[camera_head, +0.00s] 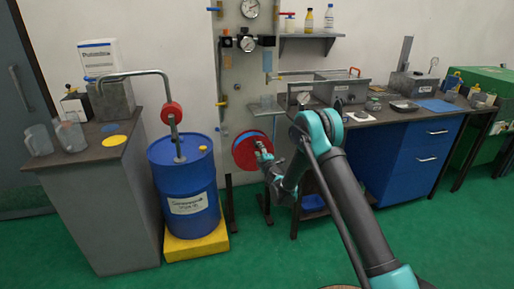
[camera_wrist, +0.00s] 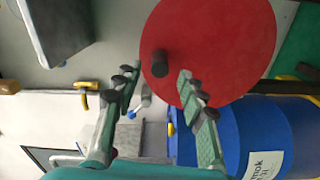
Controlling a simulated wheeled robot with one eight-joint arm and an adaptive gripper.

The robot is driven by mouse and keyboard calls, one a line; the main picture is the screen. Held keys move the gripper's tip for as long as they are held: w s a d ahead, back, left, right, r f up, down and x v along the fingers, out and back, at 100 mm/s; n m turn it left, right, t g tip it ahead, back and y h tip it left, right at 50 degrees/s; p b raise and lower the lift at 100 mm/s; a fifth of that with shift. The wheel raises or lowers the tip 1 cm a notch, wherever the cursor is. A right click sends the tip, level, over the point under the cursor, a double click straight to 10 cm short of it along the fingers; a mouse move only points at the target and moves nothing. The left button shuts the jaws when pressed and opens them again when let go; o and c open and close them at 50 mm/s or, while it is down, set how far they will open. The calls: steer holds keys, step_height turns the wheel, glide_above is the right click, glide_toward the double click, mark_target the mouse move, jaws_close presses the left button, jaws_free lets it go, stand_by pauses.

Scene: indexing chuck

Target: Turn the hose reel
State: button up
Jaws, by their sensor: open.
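The hose reel (camera_head: 243,155) is a red disc with a blue rim on its far side, low against the wall between the blue drum and the workbench. In the wrist view the red reel (camera_wrist: 222,50) fills the top middle, with a dark round knob (camera_wrist: 160,63) standing out near its left edge. My gripper (camera_head: 262,150) is at the reel's right side in the head view. In the wrist view my gripper (camera_wrist: 155,75) is open, its two fingers apart, with the knob just beyond and between the fingertips. I cannot tell whether they touch it.
A blue drum (camera_head: 186,190) on a yellow base (camera_head: 196,244) stands left of the reel. A workbench with blue drawers (camera_head: 424,153) is at right, a grey cabinet (camera_head: 100,215) at left. Dark stand legs (camera_head: 230,205) are below the reel. Green floor in front is clear.

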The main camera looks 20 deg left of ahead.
steer(key=v, duration=0.5)
steer(key=shift+s+d, duration=0.15)
steer(key=shift+s, duration=0.25)
steer(key=s+d+r+n+g+y, duration=0.1)
steer(key=s+d+r+n, duration=0.2)
steer(key=d+r+n, duration=0.5)
steer(key=s+d+r+n+g+y, duration=0.1)
steer(key=s+d+r+n+g, duration=0.15)
steer(key=r+n, duration=0.7)
steer(key=s+d+f+n+h, duration=0.1)
steer(key=s+d+f+n, duration=0.1)
steer(key=s+d+n, duration=0.65)
steer(key=s+d+f+n+g+h, duration=0.2)
steer(key=s+d+f+n+h, duration=0.1)
steer(key=s+d+n, duration=0.5)
steer(key=s+d+f+n+g+h, duration=0.3)
steer(key=s+d+n, duration=0.4)
steer(key=s+d, duration=0.3)
steer(key=s+d+f+n+g+h, duration=0.2)
steer(key=s+d+f+n+h, duration=0.2)
steer(key=s+d+n, duration=0.4)
steer(key=s+d+f, duration=0.1)
steer(key=s, duration=0.2)
steer(key=shift+s+d+n, duration=0.3)
steer(key=shift+c, duration=0.2)
